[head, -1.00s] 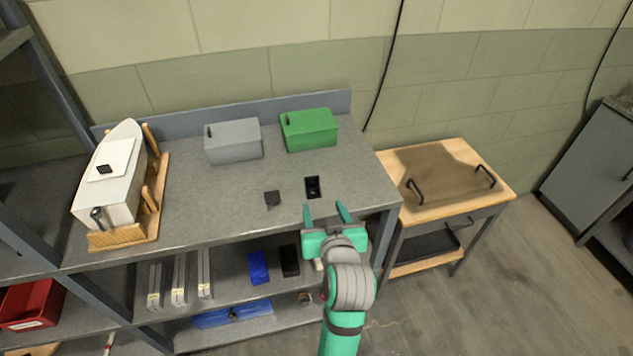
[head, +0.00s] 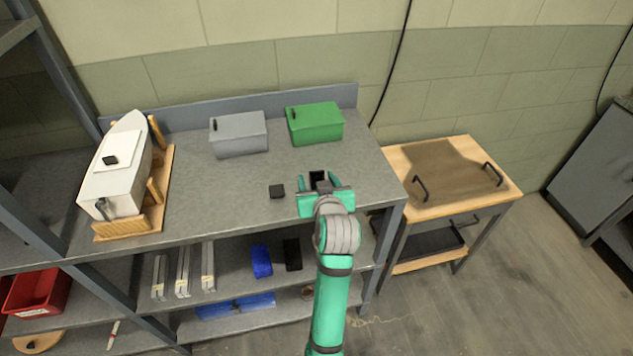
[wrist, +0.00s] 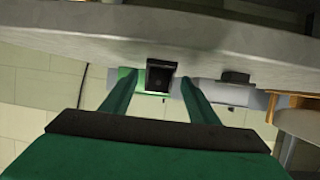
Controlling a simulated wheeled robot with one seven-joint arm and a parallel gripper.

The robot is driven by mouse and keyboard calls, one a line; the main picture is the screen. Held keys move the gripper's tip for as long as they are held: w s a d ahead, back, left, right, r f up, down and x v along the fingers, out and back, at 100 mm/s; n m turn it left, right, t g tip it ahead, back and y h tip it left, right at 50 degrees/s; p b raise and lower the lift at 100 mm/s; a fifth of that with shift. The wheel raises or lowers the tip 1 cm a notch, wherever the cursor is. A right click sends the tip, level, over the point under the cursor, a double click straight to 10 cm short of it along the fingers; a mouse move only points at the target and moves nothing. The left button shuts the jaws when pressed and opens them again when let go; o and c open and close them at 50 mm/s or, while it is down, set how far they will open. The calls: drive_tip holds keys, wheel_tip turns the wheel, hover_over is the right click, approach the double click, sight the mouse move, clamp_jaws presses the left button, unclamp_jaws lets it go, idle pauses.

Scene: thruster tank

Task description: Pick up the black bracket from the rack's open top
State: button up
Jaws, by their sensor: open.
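The black bracket (head: 319,178), a small dark open-looking block, stands on the rack's grey open top (head: 225,195) near its front right. My green gripper (head: 318,184) is open, with a finger on either side of the bracket in the head view. In the wrist view, which shows the scene upside down, the bracket (wrist: 160,76) appears between the two open fingers (wrist: 156,84) with gaps on both sides. I cannot tell how deep it lies between them. The gripper partly hides the bracket in the head view.
A small dark block (head: 277,191) lies just left of the gripper. A grey box (head: 239,135) and a green box (head: 315,124) stand behind. A boat model (head: 118,175) on a wooden stand is at the left. A wooden-topped cart (head: 395,160) stands at the right.

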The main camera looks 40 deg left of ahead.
drive_tip(key=shift+x, duration=0.85)
drive_tip(key=shift+c, duration=0.3)
drive_tip(key=c, duration=1.1)
drive_tip(key=shift+r, duration=0.1)
